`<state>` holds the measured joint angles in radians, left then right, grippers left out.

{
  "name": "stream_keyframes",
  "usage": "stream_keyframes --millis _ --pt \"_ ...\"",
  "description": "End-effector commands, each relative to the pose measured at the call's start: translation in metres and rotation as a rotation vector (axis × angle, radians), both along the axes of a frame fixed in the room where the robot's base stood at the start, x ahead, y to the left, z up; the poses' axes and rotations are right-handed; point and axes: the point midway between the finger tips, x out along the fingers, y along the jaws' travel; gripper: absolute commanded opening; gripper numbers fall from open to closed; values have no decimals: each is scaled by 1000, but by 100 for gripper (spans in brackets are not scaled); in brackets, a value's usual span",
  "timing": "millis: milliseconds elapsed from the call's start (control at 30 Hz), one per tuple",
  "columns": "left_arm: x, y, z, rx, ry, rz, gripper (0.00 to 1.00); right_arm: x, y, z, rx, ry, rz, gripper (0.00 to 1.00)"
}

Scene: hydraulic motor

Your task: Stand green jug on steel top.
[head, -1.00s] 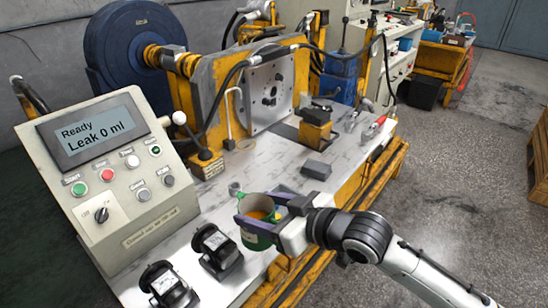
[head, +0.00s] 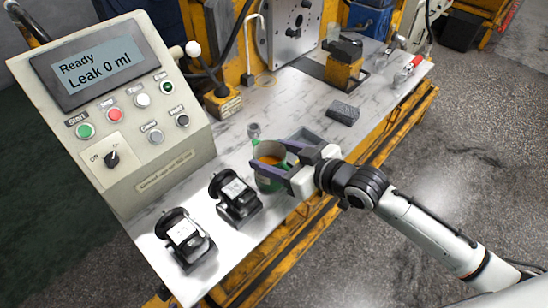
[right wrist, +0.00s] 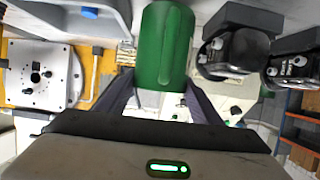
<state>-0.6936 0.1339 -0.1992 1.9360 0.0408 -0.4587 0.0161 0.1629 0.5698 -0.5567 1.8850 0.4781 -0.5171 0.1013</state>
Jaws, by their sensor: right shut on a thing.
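The green jug (head: 268,181) is upright near the front edge of the steel top (head: 226,143), with something orange inside it. My right gripper (head: 274,171) is shut on the jug, one dark finger on each side. In the right wrist view the jug (right wrist: 164,45) fills the space between the fingers. The jug's base is close to the top, but I cannot tell whether it touches. My left gripper is not in view.
Two black devices (head: 236,196) (head: 186,238) stand left of the jug. A control panel (head: 120,100) stands at left. A dark grey block (head: 343,111) lies further back, with bare surface around it.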

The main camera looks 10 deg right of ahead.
Motion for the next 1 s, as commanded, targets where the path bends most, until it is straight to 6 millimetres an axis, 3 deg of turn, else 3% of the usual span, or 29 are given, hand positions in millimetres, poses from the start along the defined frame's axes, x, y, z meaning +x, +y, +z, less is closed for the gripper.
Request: stream_keyframes --millis 100,433,467,533,900,1000 --pt "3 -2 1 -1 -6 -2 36 1 0 -10 2 -5 -1 1" --pt "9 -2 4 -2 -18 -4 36 1 0 -13 2 -5 -1 1" --pt "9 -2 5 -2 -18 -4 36 0 0 -14 -1 -1 -1 64" --pt "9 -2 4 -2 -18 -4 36 0 0 -14 -1 -1 0 76" --pt "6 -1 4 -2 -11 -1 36 0 0 -10 0 -1 0 78" --pt "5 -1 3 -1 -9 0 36 -10 -7 -7 -1 1 -1 78"
